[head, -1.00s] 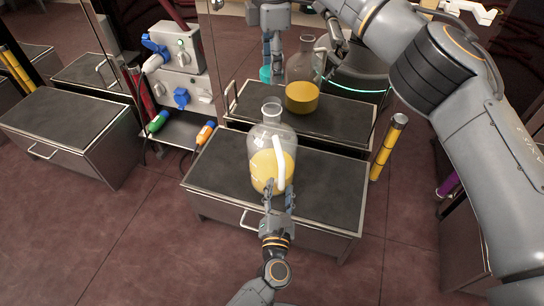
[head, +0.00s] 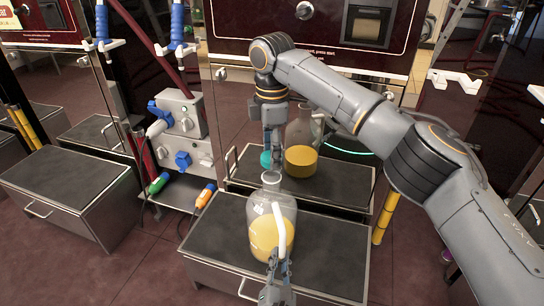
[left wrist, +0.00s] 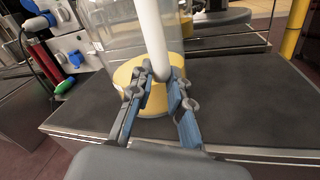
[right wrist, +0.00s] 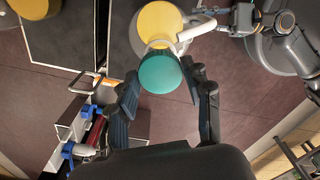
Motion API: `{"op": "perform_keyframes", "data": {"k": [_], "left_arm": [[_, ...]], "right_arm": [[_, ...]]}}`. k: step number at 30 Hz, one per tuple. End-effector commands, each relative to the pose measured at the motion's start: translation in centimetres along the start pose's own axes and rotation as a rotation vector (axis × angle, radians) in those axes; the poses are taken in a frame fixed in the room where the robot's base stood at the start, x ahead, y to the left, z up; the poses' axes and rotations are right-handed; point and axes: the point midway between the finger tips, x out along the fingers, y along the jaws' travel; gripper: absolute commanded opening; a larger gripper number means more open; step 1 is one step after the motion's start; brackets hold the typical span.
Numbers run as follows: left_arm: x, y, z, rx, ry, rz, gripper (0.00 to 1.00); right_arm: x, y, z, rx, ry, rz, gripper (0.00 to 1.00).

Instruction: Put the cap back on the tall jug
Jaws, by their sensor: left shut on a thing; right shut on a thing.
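The tall jug (head: 258,210) is clear, with yellow liquid and a white handle, and stands upright on the dark-topped drawer unit. My left gripper (head: 278,262) is shut on its handle; the handle also shows in the left wrist view (left wrist: 154,38). My right gripper (head: 271,150) points down above the jug, shut on the teal cap (head: 265,159). In the head view the cap shows just above the jug's open mouth (head: 271,177), apparently apart from it. In the right wrist view the cap (right wrist: 160,73) hides the mouth.
The drawer unit's dark top (head: 335,250) is clear around the jug. Behind it, a shiny panel seems to mirror the jug and my arms. A socket box (head: 182,125) with plugs stands left, near another drawer unit (head: 60,180). A yellow-banded post (head: 385,220) stands right.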

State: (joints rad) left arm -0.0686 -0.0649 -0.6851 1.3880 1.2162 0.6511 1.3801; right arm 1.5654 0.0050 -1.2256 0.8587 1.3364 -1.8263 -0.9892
Motion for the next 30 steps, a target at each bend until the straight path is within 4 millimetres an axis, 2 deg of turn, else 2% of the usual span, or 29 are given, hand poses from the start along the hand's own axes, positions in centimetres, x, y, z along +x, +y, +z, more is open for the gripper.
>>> {"op": "perform_keyframes", "data": {"k": [3,17,30], "left_arm": [[0.1,0.2,-0.1,0.005,0.000,0.004,0.00],[0.1,0.2,-0.1,0.006,0.001,0.006,0.00],[0.1,0.3,-0.1,0.006,0.000,0.006,0.00]], "right_arm": [[0.5,0.0,0.0,-0.001,0.000,0.002,0.36],[0.5,0.0,0.0,0.000,0.000,0.002,0.36],[2.3,0.0,-0.1,-0.009,0.000,0.003,0.36]]}}
